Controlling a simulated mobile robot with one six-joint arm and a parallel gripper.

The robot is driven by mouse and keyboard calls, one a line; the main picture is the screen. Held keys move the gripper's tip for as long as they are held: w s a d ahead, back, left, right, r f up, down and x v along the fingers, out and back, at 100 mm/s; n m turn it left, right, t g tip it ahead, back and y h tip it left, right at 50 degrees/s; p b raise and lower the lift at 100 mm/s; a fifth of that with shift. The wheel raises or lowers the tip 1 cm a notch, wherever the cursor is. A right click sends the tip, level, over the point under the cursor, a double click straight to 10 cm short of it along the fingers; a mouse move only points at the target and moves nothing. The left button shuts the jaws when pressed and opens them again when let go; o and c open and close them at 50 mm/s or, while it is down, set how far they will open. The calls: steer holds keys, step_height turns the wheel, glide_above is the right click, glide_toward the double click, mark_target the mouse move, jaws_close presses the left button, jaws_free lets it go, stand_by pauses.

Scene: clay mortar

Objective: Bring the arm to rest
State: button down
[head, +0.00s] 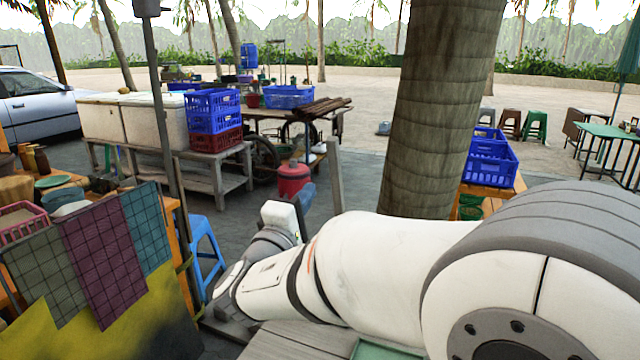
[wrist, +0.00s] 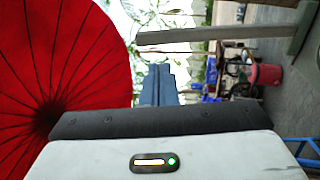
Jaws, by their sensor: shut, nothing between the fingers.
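My arm (head: 370,262) reaches from the right edge of the head view to the left, low in the picture, and bends up at its far end. No object touches the fingers in either view.
A red drum (head: 293,180) and a blue stool (head: 204,250) are nearby. A tree trunk (head: 440,100) rises behind my arm. A red umbrella (wrist: 60,80) fills the wrist view's left. Open paving lies behind.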

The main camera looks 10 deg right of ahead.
steer(key=s+d+f+m+g+p, duration=0.3)
steer(key=s+d+f+g, duration=0.1)
steer(key=s+d+g, duration=0.35)
steer(key=s+d+f+m+g+p, duration=0.35)
steer(key=s+d+g, duration=0.25)
steer(key=d, duration=0.3)
steer(key=s+a+m+g+y+p, duration=0.1)
steer(key=s+a+m+y+p, duration=0.1)
steer(key=s+m+y, duration=0.1)
steer(key=s+a+f+m+g+y+p, duration=0.1)
steer(key=s+a+m+y+p, duration=0.2)
steer(key=s+y, duration=0.3)
steer(key=shift+f+g+y+p, duration=0.2)
steer(key=shift+g+y+p, duration=0.15)
steer(key=shift+y, duration=0.15)
